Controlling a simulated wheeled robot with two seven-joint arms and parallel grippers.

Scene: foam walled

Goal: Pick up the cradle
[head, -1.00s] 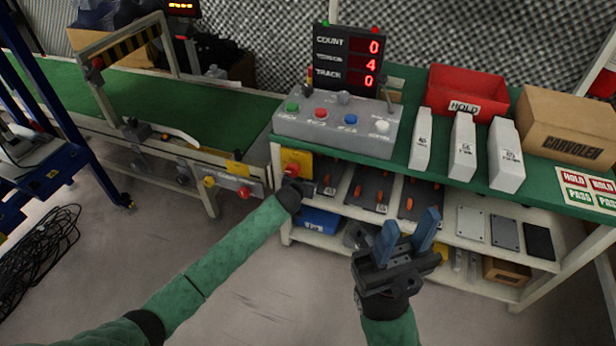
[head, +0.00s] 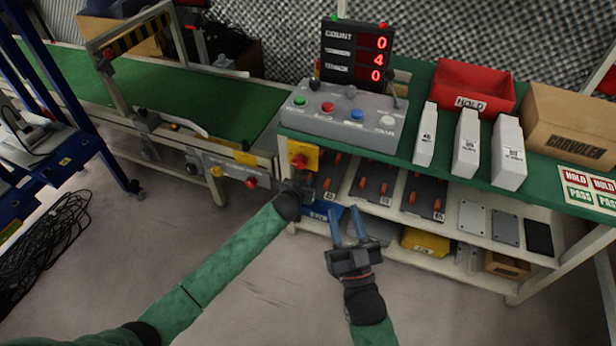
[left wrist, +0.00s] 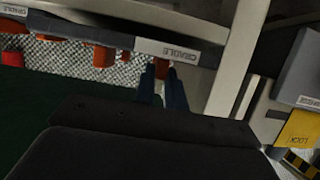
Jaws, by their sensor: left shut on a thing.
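Several dark cradles with orange pegs lie side by side on the upper shelf under the bench. The leftmost cradle (head: 332,172) is partly hidden by my left gripper (head: 303,188), which is at its front left end. In the left wrist view, the cradle's labelled edge (left wrist: 168,51) lies right at the fingertips of my left gripper (left wrist: 161,72), with an orange peg between them. This gripper is shut on the cradle; the exact contact is dark. My right gripper (head: 346,214) is open and empty, in front of the lower shelf.
The green bench (head: 440,155) above carries a control box (head: 340,118), white boxes, a red bin (head: 473,90) and a cardboard box (head: 570,125). A yellow switch box (head: 303,156) is close above my left gripper. The floor in front is clear.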

